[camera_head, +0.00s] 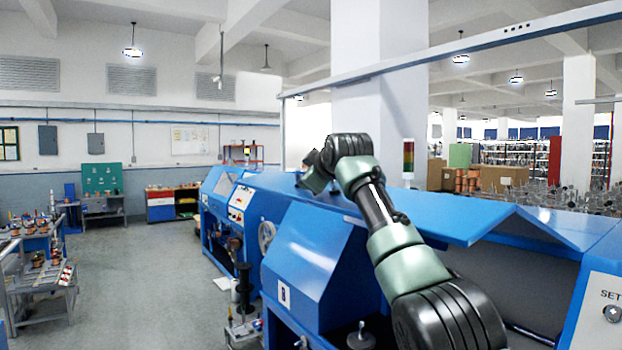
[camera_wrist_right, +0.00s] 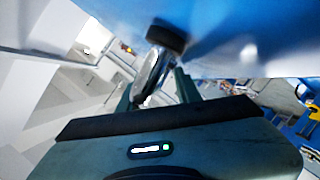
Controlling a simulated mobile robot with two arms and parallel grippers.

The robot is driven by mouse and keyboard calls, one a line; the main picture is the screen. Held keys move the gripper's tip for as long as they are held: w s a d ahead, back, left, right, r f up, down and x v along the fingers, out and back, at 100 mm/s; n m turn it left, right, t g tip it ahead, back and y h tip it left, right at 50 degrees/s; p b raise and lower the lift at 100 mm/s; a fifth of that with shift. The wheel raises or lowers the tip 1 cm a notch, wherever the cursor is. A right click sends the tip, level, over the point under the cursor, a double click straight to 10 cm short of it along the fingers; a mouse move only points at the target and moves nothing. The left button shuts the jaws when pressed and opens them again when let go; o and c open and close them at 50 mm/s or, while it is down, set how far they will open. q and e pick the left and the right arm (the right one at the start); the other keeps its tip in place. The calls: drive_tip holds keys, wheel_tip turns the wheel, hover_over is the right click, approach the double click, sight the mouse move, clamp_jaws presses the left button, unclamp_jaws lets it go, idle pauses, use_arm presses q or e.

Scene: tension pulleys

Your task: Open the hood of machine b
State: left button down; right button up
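Machine b (camera_head: 284,295) is the blue machine with a white "B" label on its front. Its left blue cover (camera_head: 318,245) slopes down behind the label. To the right, a long blue hood panel (camera_head: 470,215) juts out above a grey opening (camera_head: 520,280), so it looks raised. My right arm reaches across the panel from the lower right. My right gripper (camera_head: 316,172) is small and dark at its far end, above the machine. In the right wrist view, a dark end piece (camera_wrist_right: 165,38) lies close to a blue surface (camera_wrist_right: 250,40); the finger gap is unclear. My left gripper is out of view.
An overhead rail (camera_head: 430,58) runs above the machine. A signal light (camera_head: 408,158) stands behind it. More blue machinery (camera_head: 225,190) continues at the back left. A black spool stand (camera_head: 243,290) is beside machine b.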

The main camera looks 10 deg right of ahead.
sight(323, 198)
drive_tip(key=s+b, duration=0.2)
drive_tip(key=b, duration=0.1)
drive_tip(key=shift+s+d, duration=0.1)
drive_tip(key=shift+s, duration=0.3)
drive_tip(key=b+v, duration=0.2)
drive_tip(key=v, duration=0.1)
drive_tip(key=b+v, duration=0.1)
drive_tip(key=shift+s+r, duration=0.2)
drive_tip(key=shift+r, duration=0.15)
drive_tip(key=shift+s+r, duration=0.15)
drive_tip(key=shift+s, duration=0.05)
drive_tip(key=shift+s+d+r+b, duration=0.1)
drive_tip(key=shift+s+d+b, duration=0.05)
drive_tip(key=shift+s+b, duration=0.35)
drive_tip(key=shift+d+r+b+v, duration=0.15)
drive_tip(key=shift+b+v, duration=0.5)
drive_tip(key=shift+v, duration=0.5)
drive_tip(key=shift+d+r+b+v, duration=0.15)
drive_tip(key=shift+b+v, duration=0.45)
drive_tip(key=shift+v, duration=0.55)
drive_tip(key=shift+r+b+v, duration=0.25)
drive_tip(key=shift+b+v, duration=0.3)
drive_tip(key=shift+v, duration=1.05)
drive_tip(key=shift+w+d, duration=0.15)
drive_tip(key=shift+d, duration=0.05)
